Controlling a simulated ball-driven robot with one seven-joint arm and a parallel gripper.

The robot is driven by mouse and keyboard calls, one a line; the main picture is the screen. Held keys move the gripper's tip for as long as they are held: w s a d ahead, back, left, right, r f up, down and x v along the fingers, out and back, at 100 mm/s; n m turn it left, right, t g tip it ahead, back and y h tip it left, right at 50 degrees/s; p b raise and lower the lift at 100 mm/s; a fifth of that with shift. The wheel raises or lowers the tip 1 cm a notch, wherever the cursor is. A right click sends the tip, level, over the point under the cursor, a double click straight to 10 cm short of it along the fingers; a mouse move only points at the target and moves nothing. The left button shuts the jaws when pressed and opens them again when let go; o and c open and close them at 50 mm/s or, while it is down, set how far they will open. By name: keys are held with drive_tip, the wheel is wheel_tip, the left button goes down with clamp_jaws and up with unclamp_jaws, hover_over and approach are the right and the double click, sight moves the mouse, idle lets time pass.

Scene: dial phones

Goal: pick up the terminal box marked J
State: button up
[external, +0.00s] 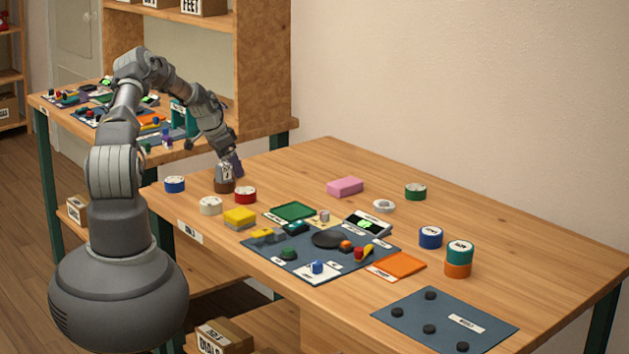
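I cannot pick out the letter J on any box, as most markings are too small to read. Small labelled parts lie on the dark blue mat (290,262), among them a blue piece (317,267) on a white card, a dark green piece (289,254) and a dark teal piece (295,227). My gripper (232,168) points down at the table's far left, apart from the mat. It is right by a small silver and brown jar (225,180); I cannot tell if it touches the jar. Its fingers are too small to read.
Round tins stand near my gripper: blue (174,185), white (210,206) and red (245,195). A yellow block (239,217), a pink block (345,187) and a teal tin (460,251) stacked on an orange one stand around the mat. The table's back right is clear.

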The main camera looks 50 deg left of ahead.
drive_tip(key=c, duration=1)
